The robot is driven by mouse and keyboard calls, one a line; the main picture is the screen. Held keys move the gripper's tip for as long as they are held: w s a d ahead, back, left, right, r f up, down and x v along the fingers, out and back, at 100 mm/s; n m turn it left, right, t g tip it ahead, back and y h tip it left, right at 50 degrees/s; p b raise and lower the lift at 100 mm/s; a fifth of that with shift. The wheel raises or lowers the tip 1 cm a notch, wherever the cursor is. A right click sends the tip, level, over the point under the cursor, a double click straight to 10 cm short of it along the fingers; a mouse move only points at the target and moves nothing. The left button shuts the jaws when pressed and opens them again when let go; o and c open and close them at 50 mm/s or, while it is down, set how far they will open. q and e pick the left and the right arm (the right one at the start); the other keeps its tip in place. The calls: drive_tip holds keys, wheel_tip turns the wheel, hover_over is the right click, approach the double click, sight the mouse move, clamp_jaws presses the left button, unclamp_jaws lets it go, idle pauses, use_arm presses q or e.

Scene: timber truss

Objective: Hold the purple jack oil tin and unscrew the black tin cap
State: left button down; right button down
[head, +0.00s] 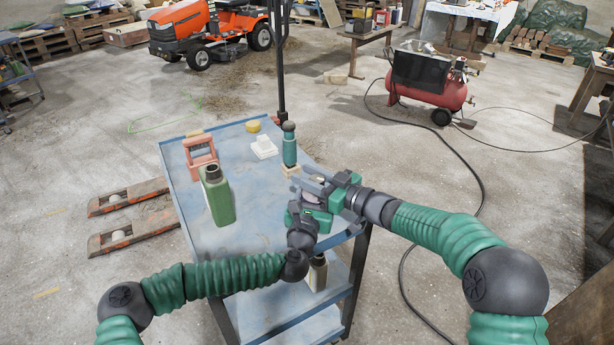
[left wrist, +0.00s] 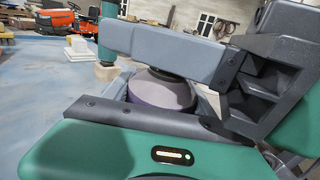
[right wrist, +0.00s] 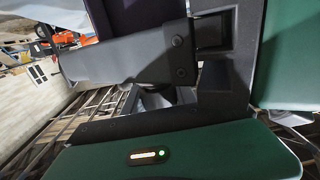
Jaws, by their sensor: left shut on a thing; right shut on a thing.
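The purple jack oil tin shows in the left wrist view as a rounded purple side with a pale grey top (left wrist: 168,92), between the fingers of my left gripper (left wrist: 120,80). In the head view the tin is mostly covered by my grippers, over the cart's near right corner. My left gripper (head: 302,210) is shut on the tin from the near side. My right gripper (head: 318,186) is just above it, coming from the right, and is shut on the black tin cap (right wrist: 168,96), of which only a dark sliver shows between its fingers. The cap's thread is hidden.
The blue cart top (head: 260,210) also holds a green can (head: 218,200), an orange frame (head: 200,158), a white block (head: 264,148), a yellow tin (head: 253,126) and a teal bottle-shaped thing (head: 289,150) close behind my grippers. The cart's middle is clear. A container (head: 318,274) stands on the lower shelf.

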drive_tip(key=n+g+y, duration=0.1)
drive_tip(key=g, duration=0.1)
drive_tip(key=n+g+y, duration=0.1)
drive_tip(key=n+g, duration=0.1)
drive_tip(key=shift+s+f, duration=0.15)
drive_tip(key=shift+s+n+g+y, duration=0.15)
drive_tip(key=shift+n+g+y, duration=0.2)
drive_tip(key=shift+g, duration=0.45)
drive_tip(key=c, duration=0.9)
unclamp_jaws()
drive_tip(key=shift+s+a, duration=0.1)
drive_tip(key=shift+a, duration=0.05)
drive_tip(key=o, duration=0.3)
